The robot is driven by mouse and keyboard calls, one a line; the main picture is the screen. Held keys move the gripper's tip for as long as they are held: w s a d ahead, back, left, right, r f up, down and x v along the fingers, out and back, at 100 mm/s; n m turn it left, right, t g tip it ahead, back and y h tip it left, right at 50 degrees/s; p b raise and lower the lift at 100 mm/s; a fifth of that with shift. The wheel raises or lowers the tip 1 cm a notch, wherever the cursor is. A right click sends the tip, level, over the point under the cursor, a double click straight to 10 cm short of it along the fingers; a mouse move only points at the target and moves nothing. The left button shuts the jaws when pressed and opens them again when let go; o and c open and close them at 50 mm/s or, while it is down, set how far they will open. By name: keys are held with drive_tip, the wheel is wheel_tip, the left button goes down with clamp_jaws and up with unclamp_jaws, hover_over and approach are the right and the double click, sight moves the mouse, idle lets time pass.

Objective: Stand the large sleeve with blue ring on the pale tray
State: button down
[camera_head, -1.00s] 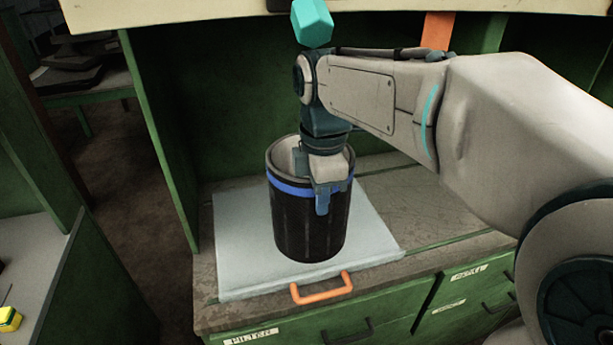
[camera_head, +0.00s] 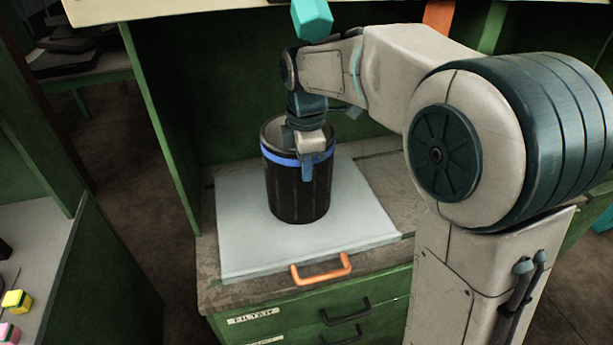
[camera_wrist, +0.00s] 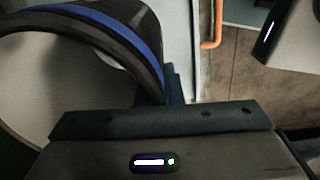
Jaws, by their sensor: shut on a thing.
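The large sleeve (camera_head: 298,192) is a black, upright, open-topped cylinder with a blue ring (camera_head: 288,160) near its rim. It is over the far middle part of the pale tray (camera_head: 250,250), and I cannot tell whether its base touches the tray. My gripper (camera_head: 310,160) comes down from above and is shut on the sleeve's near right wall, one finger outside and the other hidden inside. In the wrist view the sleeve's rim and blue ring (camera_wrist: 122,28) fill the upper left, close against my gripper.
The tray has an orange handle (camera_head: 321,269) at its front and lies on a worn countertop (camera_head: 385,180) above green drawers (camera_head: 290,325). Green panels stand behind and left. A teal hexagonal piece (camera_head: 311,18) shows above my wrist. Small yellow and pink blocks lie at lower left.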

sight(305, 195)
drive_tip(key=shift+w+f, duration=0.2)
drive_tip(key=shift+f, duration=1.4)
drive_tip(key=shift+f, duration=0.15)
drive_tip(key=c, duration=1.6)
unclamp_jaws()
drive_tip(key=shift+f, duration=0.1)
drive_tip(key=shift+o, duration=0.2)
